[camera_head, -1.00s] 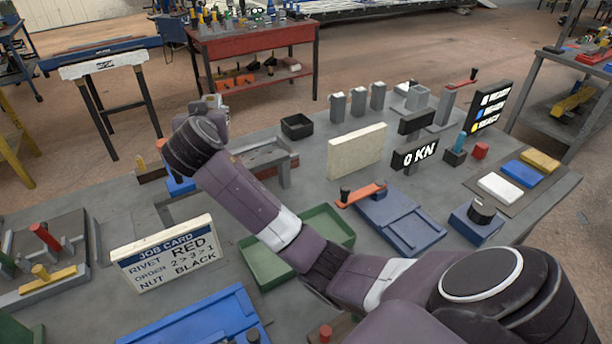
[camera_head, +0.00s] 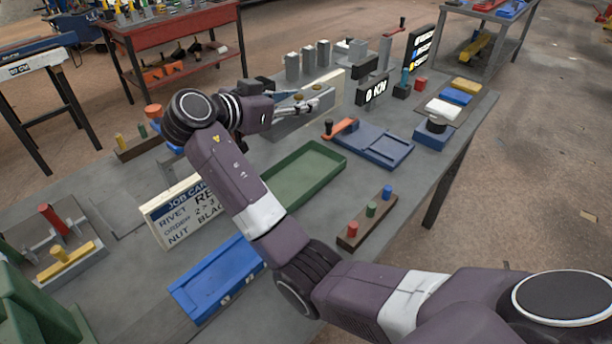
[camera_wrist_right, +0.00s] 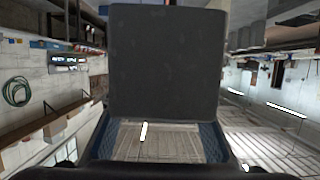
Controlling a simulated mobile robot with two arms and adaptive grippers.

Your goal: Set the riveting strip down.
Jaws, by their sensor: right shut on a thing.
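My right gripper (camera_head: 308,106) is at the back middle of the bench, beside a grey bench fixture (camera_head: 284,130). It is shut on the riveting strip, which shows in the right wrist view as a broad dark grey plate (camera_wrist_right: 163,62) standing up between the fingers. In the head view the strip is hard to tell apart from the grey fixture and the fingers. I cannot tell whether the strip touches the fixture. My left gripper is out of view.
A cream panel (camera_head: 331,84) and the 0 KN display (camera_head: 372,91) stand behind the gripper. In front lie a green tray (camera_head: 305,172), a blue plate (camera_head: 372,146) with an orange lever, a job card (camera_head: 185,212) and a rack of coloured pegs (camera_head: 367,219).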

